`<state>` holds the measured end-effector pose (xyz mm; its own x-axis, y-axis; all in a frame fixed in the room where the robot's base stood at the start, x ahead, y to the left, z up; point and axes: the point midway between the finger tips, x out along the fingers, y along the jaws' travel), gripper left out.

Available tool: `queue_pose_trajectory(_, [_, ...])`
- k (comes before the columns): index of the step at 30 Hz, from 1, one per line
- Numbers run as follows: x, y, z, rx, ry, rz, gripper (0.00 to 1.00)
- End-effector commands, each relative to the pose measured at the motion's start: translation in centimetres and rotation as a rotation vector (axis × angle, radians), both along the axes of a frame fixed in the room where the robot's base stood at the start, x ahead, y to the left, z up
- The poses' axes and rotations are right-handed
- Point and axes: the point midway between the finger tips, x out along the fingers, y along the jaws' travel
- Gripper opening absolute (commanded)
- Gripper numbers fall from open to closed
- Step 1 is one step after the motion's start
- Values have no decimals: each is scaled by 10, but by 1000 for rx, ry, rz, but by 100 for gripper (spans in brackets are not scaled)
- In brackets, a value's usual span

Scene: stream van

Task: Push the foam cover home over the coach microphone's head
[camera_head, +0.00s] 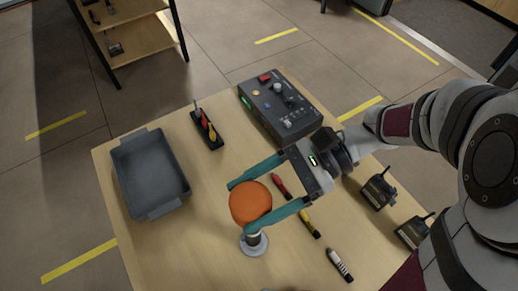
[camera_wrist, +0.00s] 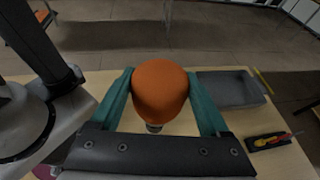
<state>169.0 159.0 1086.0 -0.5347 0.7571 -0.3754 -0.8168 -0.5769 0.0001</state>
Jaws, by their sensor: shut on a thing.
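The orange foam cover (camera_head: 250,203) is a rounded ball between the two teal fingers of my gripper (camera_head: 239,207), which is shut on it. In the wrist view the foam cover (camera_wrist: 160,88) sits between both fingers. The coach microphone (camera_head: 253,239) stands upright on a round pale base near the table's front. Its short silver and dark lower part shows right under the foam, also in the wrist view (camera_wrist: 154,128). Its head is hidden, and I cannot tell how far the foam sits over it.
A grey tray (camera_head: 152,209) lies at the left. A rack with coloured pieces (camera_head: 207,127) and a black control box (camera_head: 281,105) stand at the back. Red (camera_head: 281,186), yellow (camera_head: 309,223) and white (camera_head: 339,264) marker-like items lie right of the microphone. Dark devices (camera_head: 378,191) stand at the right.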

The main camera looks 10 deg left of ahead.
Motion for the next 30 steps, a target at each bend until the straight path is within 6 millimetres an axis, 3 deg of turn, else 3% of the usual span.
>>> queue_pose_trajectory(30, [0,0,-19,0,1,-1,27])
